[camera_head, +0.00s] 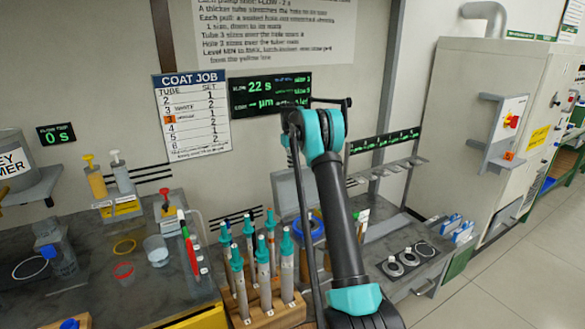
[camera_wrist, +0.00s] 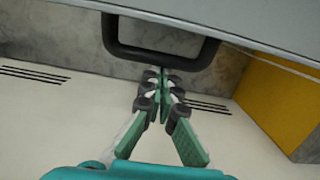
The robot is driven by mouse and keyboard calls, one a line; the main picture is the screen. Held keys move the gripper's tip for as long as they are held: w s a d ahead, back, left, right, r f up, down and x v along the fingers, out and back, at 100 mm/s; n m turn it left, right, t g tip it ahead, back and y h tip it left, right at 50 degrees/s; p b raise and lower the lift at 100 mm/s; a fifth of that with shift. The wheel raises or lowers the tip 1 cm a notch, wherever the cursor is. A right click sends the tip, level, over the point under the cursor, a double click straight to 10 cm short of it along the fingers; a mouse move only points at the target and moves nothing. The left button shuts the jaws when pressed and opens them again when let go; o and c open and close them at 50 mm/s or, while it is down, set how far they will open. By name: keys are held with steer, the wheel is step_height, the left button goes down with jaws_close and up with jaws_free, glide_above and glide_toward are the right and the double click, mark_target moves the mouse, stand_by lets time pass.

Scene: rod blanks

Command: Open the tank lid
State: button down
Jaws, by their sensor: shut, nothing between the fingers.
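In the wrist view, a dark U-shaped handle (camera_wrist: 125,54) is fixed to the edge of a grey panel (camera_wrist: 200,12), which looks like the tank lid. My gripper (camera_wrist: 158,76) is shut and empty, its green fingers meeting at the tips right at the handle's crossbar. I cannot tell whether the tips touch the bar or lie just beyond it. In the head view, a grey panel (camera_head: 287,196) stands partly behind my arm and may be the lid. My gripper is not discernible in that view.
A wooden rack (camera_head: 262,312) with several teal-capped rods stands in front of the arm. A bench with syringes, rings and a beaker (camera_head: 157,250) is at left. A yellow block (camera_wrist: 285,105) is at right in the wrist view. The floor at right is clear.

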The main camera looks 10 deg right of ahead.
steer(key=shift+s+d+r+t+y, duration=0.2)
steer(key=shift+s+d+r+t, duration=0.05)
steer(key=shift+s+r+t, duration=0.45)
steer(key=shift+s+d+r+t+y, duration=0.25)
steer(key=shift+s+r+t, duration=0.3)
steer(key=shift+s, duration=0.25)
steer(key=shift+r, duration=0.1)
